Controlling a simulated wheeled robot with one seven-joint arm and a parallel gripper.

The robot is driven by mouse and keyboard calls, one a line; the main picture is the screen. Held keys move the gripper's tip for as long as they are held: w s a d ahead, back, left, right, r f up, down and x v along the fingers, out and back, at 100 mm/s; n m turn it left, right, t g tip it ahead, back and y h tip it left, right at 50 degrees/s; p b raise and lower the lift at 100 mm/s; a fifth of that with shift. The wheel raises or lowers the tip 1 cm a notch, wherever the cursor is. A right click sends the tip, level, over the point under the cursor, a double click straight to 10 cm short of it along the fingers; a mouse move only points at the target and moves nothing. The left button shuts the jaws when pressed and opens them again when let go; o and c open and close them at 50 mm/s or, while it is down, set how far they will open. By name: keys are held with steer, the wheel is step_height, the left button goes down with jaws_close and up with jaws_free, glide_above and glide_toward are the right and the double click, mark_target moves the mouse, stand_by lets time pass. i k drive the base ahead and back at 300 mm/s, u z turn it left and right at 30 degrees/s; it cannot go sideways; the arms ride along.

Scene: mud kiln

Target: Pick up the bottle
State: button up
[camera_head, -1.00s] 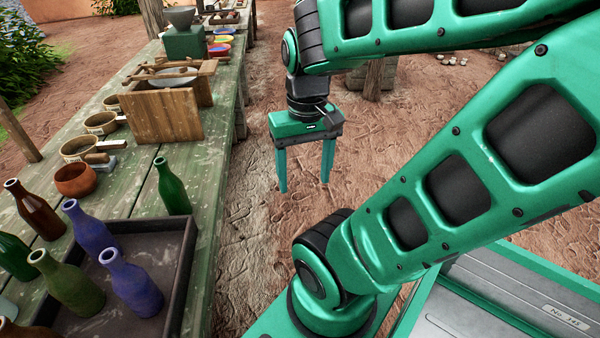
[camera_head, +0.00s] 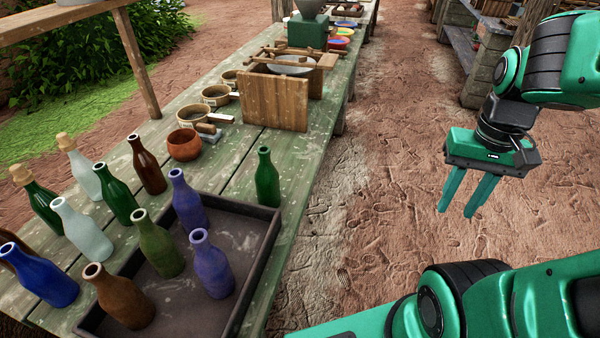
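Several bottles stand upright on the left of the head view. A green bottle (camera_head: 267,178) stands alone by the far right corner of a dark tray. Two purple bottles (camera_head: 212,265), an olive bottle (camera_head: 160,245) and a brown bottle (camera_head: 120,298) stand in or at the tray. Behind them are a dark brown bottle (camera_head: 146,165), green, pale and blue bottles, some corked. Which bottle the task means cannot be told. My gripper (camera_head: 462,213) hangs open and empty over the dirt ground, well right of the table, fingers pointing down.
The dark tray (camera_head: 262,262) lies on the weathered green table (camera_head: 235,150). Open dirt lies right of the table. Stone-legged shelving (camera_head: 478,75) stands at the far right.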

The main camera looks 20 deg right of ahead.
mark_target(268, 176)
steer(key=z, duration=0.35)
steer(key=k, duration=2)
steer(key=u, duration=0.45)
steer(key=i, duration=1.5)
